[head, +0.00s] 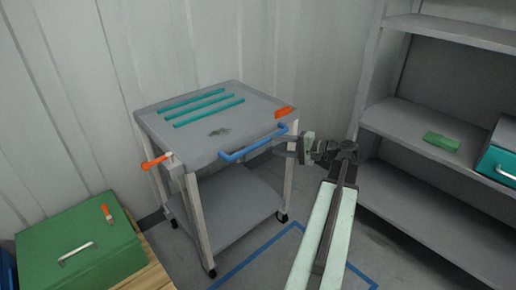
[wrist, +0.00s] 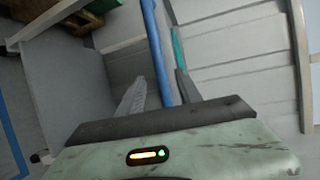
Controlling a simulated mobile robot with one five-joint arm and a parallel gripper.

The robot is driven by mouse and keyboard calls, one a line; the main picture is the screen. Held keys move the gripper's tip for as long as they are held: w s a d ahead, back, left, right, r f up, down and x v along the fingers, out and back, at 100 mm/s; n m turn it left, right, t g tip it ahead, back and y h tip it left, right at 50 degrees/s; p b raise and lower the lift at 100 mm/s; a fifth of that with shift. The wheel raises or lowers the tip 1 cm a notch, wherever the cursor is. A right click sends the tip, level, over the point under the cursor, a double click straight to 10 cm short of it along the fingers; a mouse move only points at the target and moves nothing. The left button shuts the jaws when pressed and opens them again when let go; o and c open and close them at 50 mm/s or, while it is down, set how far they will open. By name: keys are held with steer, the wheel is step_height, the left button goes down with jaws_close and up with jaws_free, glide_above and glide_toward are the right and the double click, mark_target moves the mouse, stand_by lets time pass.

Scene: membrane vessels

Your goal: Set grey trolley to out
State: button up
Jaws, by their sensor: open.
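The grey trolley (head: 205,130) stands upright close to the wall, with teal strips on its top and a lower shelf. Its blue handle (head: 250,147) runs along the front right edge of the top. My gripper (head: 287,146) reaches the right end of this handle from the right. In the wrist view, the fingers of my gripper (wrist: 160,92) are open, with the blue handle (wrist: 156,40) running between them. I cannot tell whether either finger touches it. A blue outline (head: 262,252) is marked on the floor in front of the trolley.
An orange lever (head: 155,162) sticks out at the trolley's left corner, and an orange piece (head: 284,112) lies at its right corner. A green box (head: 80,245) is at lower left. Grey shelving (head: 430,215) stands at right. Floor inside the outline is clear except beneath my arm.

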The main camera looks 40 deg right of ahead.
mark_target(263, 144)
steer(key=b+x, duration=0.1)
steer(key=x, duration=0.6)
steer(key=shift+w, duration=0.35)
steer(key=shift+a, duration=0.1)
jaws_close()
steer(key=shift+f, duration=0.1)
stand_by(0.9)
